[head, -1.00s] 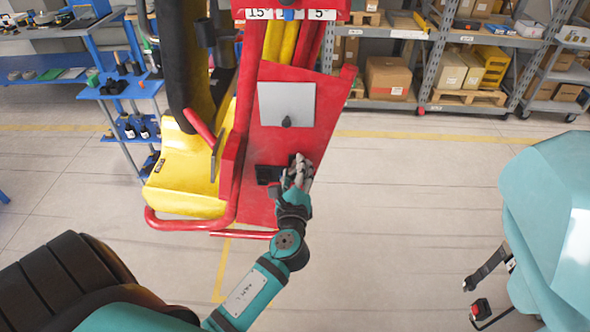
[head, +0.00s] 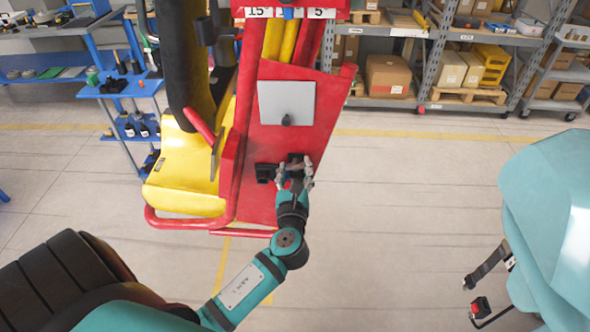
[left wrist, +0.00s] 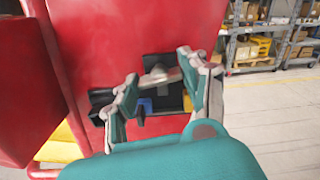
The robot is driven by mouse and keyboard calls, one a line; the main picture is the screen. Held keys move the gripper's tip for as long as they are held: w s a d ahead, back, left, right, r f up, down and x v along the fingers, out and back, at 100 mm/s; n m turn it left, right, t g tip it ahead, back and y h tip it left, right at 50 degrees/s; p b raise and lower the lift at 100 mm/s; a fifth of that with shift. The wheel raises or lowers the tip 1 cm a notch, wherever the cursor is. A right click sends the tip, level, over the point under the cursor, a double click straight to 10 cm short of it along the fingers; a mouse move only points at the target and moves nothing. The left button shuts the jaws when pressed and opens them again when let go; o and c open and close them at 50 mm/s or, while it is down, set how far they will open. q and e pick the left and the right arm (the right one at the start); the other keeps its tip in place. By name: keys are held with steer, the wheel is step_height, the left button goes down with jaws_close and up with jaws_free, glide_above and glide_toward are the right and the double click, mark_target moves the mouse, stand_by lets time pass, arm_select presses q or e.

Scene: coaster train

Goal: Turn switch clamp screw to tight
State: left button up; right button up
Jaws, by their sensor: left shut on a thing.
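The switch clamp is a black block on the sloping red panel (head: 270,205) of the stand. The clamp screw is a grey wing-like knob (left wrist: 160,74) in front of a black plate (left wrist: 168,100) in the left wrist view. My left gripper (head: 296,172) reaches up to it from below, its two fingers on either side of the knob. In the left wrist view the gripper (left wrist: 158,70) is shut on this screw, with the knob's bar spanning between the fingertips. The fingers partly hide the block. My right gripper is not in view.
A second black block (head: 265,173) sits just left of the gripper. A grey plate (head: 286,103) with a dark knob is higher on the panel. A red lever (head: 200,124) and yellow housing (head: 185,175) stand left. The floor right of the stand is clear.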

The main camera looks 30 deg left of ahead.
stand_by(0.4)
arm_select(q)
steer(key=o, duration=1.2)
steer(key=shift+c, duration=0.2)
steer(key=v, duration=1.2)
steer(key=shift+f, duration=0.1)
